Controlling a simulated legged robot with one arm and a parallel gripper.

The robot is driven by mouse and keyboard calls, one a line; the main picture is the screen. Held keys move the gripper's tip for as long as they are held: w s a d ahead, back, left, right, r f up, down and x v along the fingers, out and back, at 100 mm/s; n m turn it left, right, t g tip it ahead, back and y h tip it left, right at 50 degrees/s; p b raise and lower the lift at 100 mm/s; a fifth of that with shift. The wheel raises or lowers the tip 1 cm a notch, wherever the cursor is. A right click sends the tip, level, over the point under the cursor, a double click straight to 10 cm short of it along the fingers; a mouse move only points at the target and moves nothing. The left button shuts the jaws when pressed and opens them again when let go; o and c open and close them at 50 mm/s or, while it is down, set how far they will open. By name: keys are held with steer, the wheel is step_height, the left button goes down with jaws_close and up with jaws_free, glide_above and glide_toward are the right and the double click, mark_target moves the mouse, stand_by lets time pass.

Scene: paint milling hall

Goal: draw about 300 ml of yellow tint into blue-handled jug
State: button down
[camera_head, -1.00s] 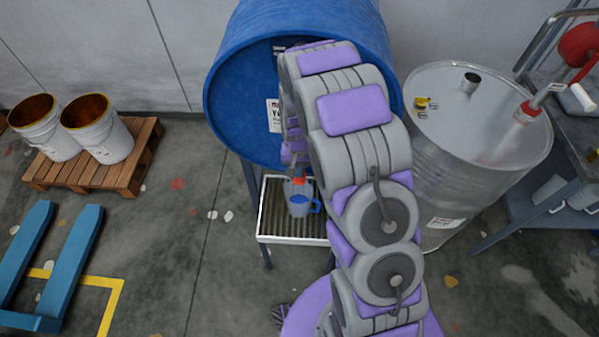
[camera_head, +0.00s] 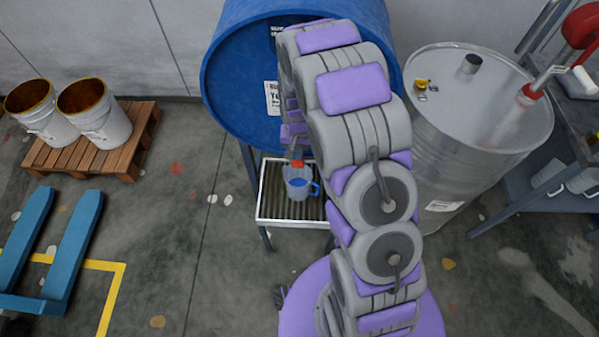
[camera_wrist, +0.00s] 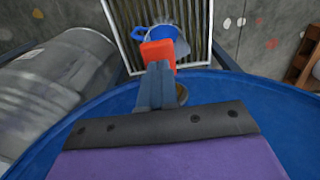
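The jug (camera_head: 293,187), a pale vessel with a blue handle (camera_head: 315,189), stands upright on a slatted tray (camera_head: 262,200) under the front of a blue drum (camera_head: 232,95). The drum lies on its side and carries a partly hidden label starting "Ye". A red tap handle (camera_head: 297,163) is just above the jug. In the wrist view my gripper's grey fingers (camera_wrist: 157,82) are close together, with the red tap handle (camera_wrist: 158,53) at their tips. The jug (camera_wrist: 163,36) shows beyond it, partly covered. I cannot see any stream or the liquid level.
A metal drum (camera_head: 465,120) with a red-fitted pump stands close right of my arm. A bench (camera_head: 520,195) is at the far right. Two white buckets (camera_head: 102,127) sit on a wooden pallet (camera_head: 100,160) at left, near blue forks (camera_head: 72,245). Floor between them and the tray is clear.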

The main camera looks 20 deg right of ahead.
steer(key=shift+f, duration=0.1)
steer(key=shift+f, duration=1.9)
steer(key=shift+r, duration=0.15)
stand_by(2.2)
steer(key=shift+r+p, duration=1.15)
steer(key=shift+r, duration=2.3)
